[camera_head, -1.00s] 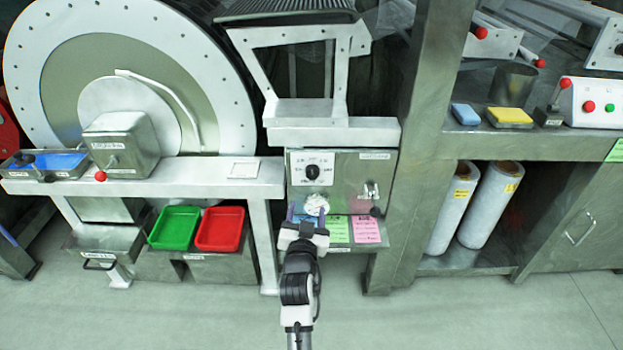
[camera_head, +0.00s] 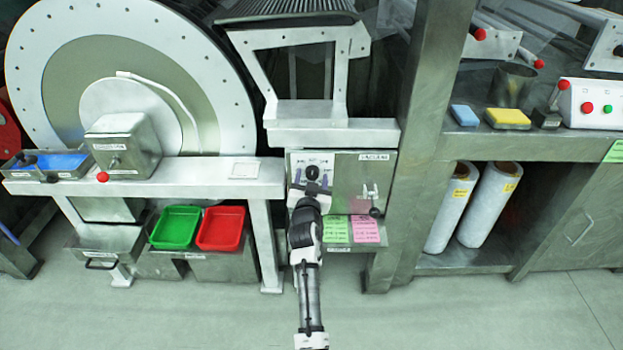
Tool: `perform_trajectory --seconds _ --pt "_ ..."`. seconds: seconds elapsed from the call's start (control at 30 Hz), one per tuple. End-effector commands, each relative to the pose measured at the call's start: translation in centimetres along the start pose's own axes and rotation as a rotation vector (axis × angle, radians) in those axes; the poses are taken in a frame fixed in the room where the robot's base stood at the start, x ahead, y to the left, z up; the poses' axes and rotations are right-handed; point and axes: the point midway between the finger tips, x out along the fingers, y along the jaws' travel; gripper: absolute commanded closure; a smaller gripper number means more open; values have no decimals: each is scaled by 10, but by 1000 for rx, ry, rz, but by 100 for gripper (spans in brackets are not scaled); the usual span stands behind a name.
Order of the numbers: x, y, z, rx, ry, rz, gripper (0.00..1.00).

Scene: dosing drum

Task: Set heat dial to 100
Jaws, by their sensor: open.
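A black round knob (camera_head: 312,172) sits on a white dial plate (camera_head: 322,158) at the upper left of the metal control panel (camera_head: 345,168). The dial's markings are too small to read. My gripper (camera_head: 311,179) is in front of the panel, with its open fingers on the left and right of the knob. I cannot tell whether they touch it. The lower-left part of the panel is hidden behind my gripper.
A small lever switch (camera_head: 369,191) is on the panel's right side. Green (camera_head: 337,229) and pink (camera_head: 366,229) notes lie below. Green (camera_head: 175,227) and red (camera_head: 221,229) trays stand to the left. A metal post (camera_head: 424,150) rises to the right.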

Motion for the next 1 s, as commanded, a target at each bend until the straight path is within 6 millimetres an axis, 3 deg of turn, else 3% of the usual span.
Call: perform_trajectory --seconds 0.27,0.6,1.0 --pt "1 0 0 0 1 -1 43" --pt "1 0 0 0 1 -1 86" --pt "1 0 0 -88 7 -2 86"
